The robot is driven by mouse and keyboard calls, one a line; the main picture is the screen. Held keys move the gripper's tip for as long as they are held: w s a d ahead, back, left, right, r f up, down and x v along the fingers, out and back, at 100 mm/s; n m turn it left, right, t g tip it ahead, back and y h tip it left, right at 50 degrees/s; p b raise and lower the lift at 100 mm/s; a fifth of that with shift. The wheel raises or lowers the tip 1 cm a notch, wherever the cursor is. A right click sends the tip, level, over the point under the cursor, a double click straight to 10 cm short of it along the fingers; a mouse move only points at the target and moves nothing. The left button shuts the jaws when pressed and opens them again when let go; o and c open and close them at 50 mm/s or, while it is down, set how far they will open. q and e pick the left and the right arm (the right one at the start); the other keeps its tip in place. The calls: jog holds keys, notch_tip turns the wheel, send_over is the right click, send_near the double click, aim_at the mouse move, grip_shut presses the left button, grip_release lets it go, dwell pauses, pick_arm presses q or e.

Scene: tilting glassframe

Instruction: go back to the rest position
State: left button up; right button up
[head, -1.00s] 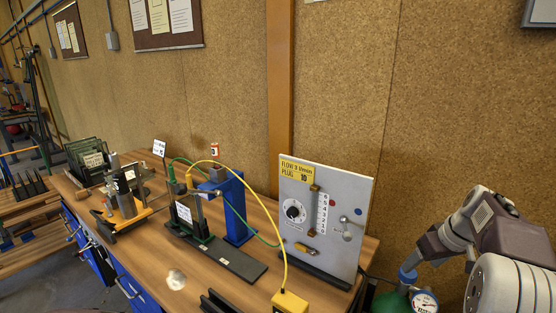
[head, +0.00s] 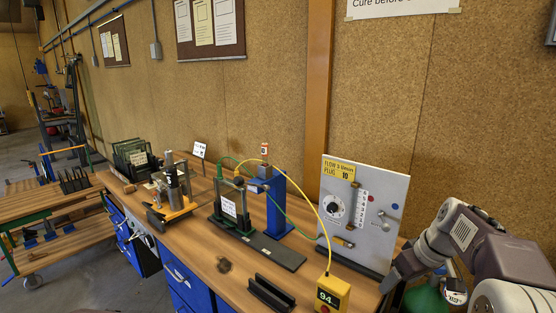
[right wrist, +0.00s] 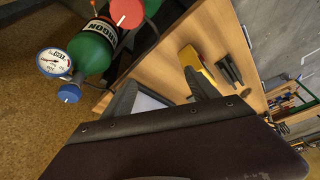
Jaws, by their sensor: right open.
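My right arm comes in at the right edge of the head view. Its dark gripper (head: 392,280) hangs low beside the bench's right end, next to the grey flow panel (head: 337,240). In the right wrist view, the two dark fingers of my right gripper (right wrist: 160,80) stand apart with nothing held between them. Part of a pale panel shows beyond the fingers there. My left gripper is in neither view.
A green gas bottle (right wrist: 92,52) with a gauge (right wrist: 53,62) and red knob (right wrist: 127,13) is close to the right gripper. The wooden bench (head: 205,245) carries a yellow box (head: 332,293), a blue stand (head: 278,205) and a glass-plate rack (head: 130,158). Floor shows at left.

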jog(key=s+a+f+n+g, duration=0.1)
jog(key=s+a+f+g, duration=0.2)
jog(key=s+a+f, duration=0.75)
jog(key=s+a+f+m+h, duration=0.1)
jog(key=s+a+f+m, duration=0.1)
jog(key=s+f+m, duration=0.2)
jog(key=s+f, duration=0.1)
jog(key=s, duration=0.2)
jog(key=shift+s+f+m, duration=0.2)
jog(key=shift+f+m, duration=0.05)
jog(key=shift+m, duration=0.15)
